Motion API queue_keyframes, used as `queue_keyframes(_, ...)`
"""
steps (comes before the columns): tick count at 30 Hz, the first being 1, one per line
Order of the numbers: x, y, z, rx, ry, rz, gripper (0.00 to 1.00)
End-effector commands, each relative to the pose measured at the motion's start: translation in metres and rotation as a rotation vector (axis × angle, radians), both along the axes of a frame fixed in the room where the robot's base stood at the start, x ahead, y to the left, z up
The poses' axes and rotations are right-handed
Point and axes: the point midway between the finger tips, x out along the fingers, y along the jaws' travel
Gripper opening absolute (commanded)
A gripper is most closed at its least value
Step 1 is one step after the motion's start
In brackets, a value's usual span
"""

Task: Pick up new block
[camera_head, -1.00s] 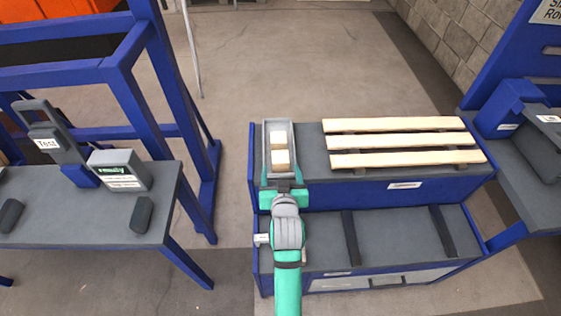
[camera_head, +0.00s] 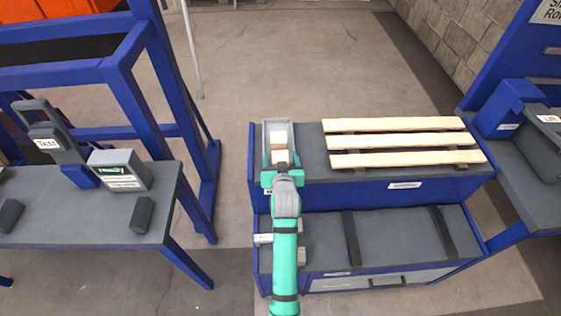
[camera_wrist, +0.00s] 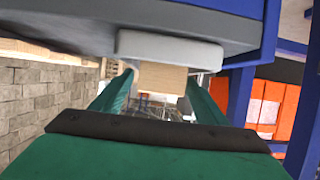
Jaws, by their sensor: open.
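Two pale wooden blocks lie in a narrow grey tray (camera_head: 290,127) at the left end of the bench's upper shelf. The far block (camera_head: 277,138) is in plain view. The near block (camera_head: 281,155) is partly hidden by my gripper (camera_head: 281,164), which is at the tray's near end. In the wrist view, my gripper's two green fingers (camera_wrist: 157,92) are apart. A wooden block (camera_wrist: 162,77) shows between them, below the grey tray's end (camera_wrist: 170,48). I cannot tell whether either finger touches it.
A slatted wooden pallet (camera_head: 405,142) lies on the same shelf, right of the tray. The blue-edged lower shelf (camera_head: 395,240) lies in front. A test table (camera_head: 90,215) stands at the left and a blue-framed bench (camera_head: 530,160) at the right. Floor behind is clear.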

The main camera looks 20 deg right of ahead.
Motion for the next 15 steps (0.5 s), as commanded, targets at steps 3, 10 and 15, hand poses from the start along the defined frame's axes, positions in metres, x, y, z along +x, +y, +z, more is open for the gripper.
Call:
queue_keyframes(3,-0.0002,-0.0001,0.0002,0.0,0.0,0.0,0.67)
queue_keyframes(10,-0.0003,0.0,0.0003,0.0,-0.001,0.0,0.22)
queue_keyframes(15,-0.0003,0.0,0.0007,0.0,-0.001,0.0,0.22)
